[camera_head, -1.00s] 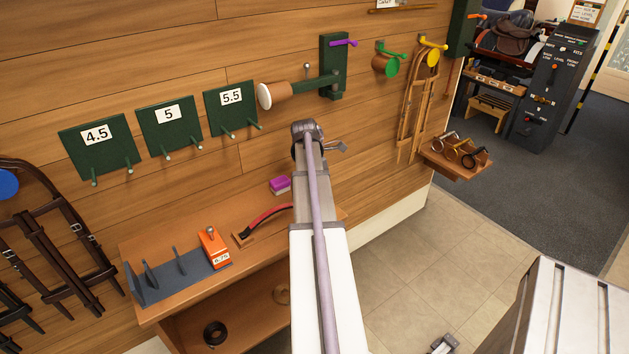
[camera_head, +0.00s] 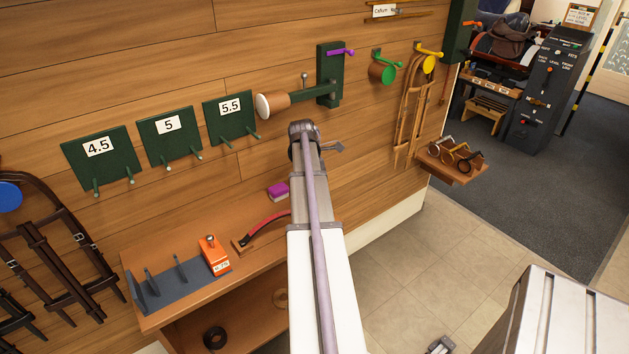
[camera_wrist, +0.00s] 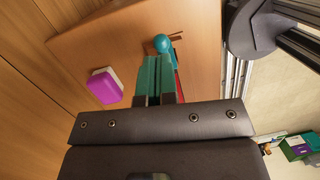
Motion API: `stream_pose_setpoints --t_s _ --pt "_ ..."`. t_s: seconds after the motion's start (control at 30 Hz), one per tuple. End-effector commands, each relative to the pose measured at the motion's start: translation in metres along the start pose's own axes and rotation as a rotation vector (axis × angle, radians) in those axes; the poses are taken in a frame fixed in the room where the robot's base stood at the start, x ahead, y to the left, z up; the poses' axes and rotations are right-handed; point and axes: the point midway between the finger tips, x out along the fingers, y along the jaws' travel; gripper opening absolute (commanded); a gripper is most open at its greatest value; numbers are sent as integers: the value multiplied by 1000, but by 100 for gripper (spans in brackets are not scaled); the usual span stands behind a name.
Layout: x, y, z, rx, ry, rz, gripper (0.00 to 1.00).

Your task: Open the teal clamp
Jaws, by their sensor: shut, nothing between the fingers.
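A round teal knob (camera_wrist: 163,43), which looks like part of the teal clamp, shows over the wooden bench in the wrist view. The rest of the clamp is hidden or cannot be told apart from the green fingers. My gripper (camera_wrist: 155,60) is shut and empty, with its two green fingers side by side. Their tips end close to the knob; I cannot tell whether they touch it. In the head view my arm hides the clamp and the fingertips.
A purple block (camera_head: 278,191) and a red curved strap (camera_head: 265,224) lie on the bench (camera_head: 190,305). An orange block (camera_head: 214,256) stands at its left part. Green wall panels and a saddle-rack arm (camera_head: 300,98) are above. A metal cabinet (camera_head: 545,325) stands at lower right.

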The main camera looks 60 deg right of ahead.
Motion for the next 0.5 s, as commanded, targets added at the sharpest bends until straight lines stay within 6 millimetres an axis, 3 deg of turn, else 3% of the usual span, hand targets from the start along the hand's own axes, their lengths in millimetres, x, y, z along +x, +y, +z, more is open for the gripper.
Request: stream_pose_setpoints --t_s 0.03,0.3,0.5 --pt "-17 0 2 -1 0 0 0" --pt "-77 3 7 -8 -1 1 0" --pt "-91 4 7 -11 -1 2 0"
